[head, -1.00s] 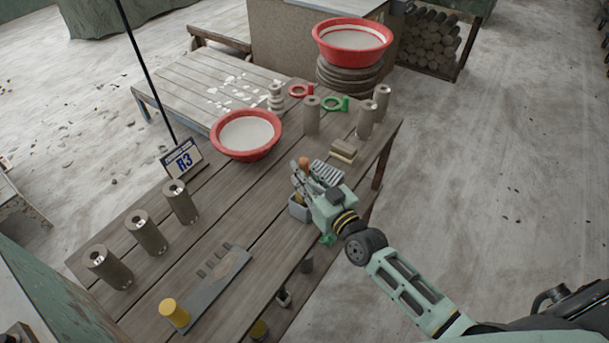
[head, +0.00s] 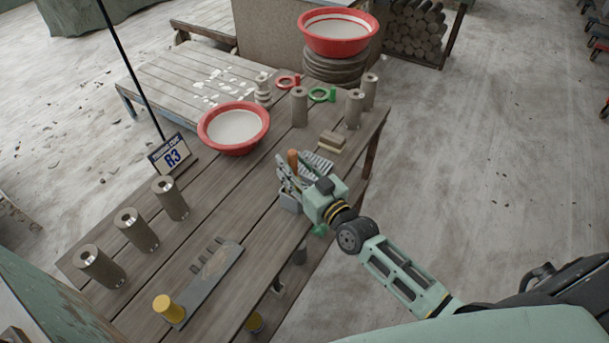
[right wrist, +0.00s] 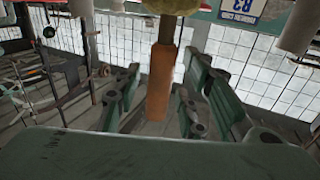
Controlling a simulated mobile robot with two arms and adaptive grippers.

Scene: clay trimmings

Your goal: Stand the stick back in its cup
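The stick (right wrist: 160,85) has an orange-brown handle and a pale, rounded end, partly cut off in the right wrist view. Its handle stands near upright in the head view (head: 293,160). My right gripper (head: 291,176) is around the handle, with a finger on each side. In the right wrist view its fingers (right wrist: 160,95) look spread, with narrow gaps beside the handle. The small grey cup (head: 290,203) is directly below, partly hidden by the gripper. The stick's lower end is hidden in the head view. My left gripper is not in view.
A ribbed grey piece (head: 318,164) lies close beside the right gripper. Pale blocks (head: 333,142), a red basin (head: 234,128) and several grey cylinders stand on the table. A grey board (head: 205,280) with a yellow-topped item (head: 168,308) is nearer. The middle planks are clear.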

